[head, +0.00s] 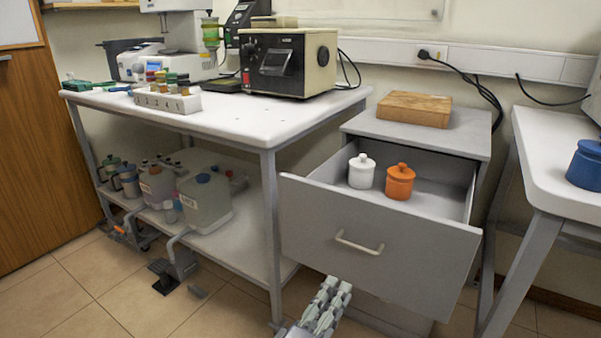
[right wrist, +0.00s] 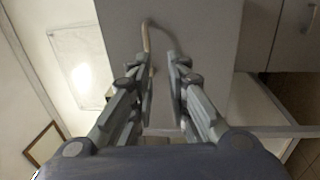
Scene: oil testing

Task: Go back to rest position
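My right gripper (head: 337,286) is at the bottom of the head view, in front of and below the open drawer's grey front (head: 370,228). Its two fingers lie side by side with a narrow gap, and nothing shows between them. The pale drawer handle (head: 358,243) is above the fingertips and apart from them in the head view. In the right wrist view the gripper (right wrist: 161,75) has its fingers apart, and the curved handle (right wrist: 148,38) shows beyond the left finger. My left gripper is not seen.
The drawer holds a white jar (head: 362,172) and an orange jar (head: 399,182). A wooden box (head: 414,109) sits on the cabinet. A white lab table (head: 260,119) with instruments stands left. Another table (head: 545,150) with a blue jar (head: 586,166) stands right. Tiled floor (head: 70,300) is clear at lower left.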

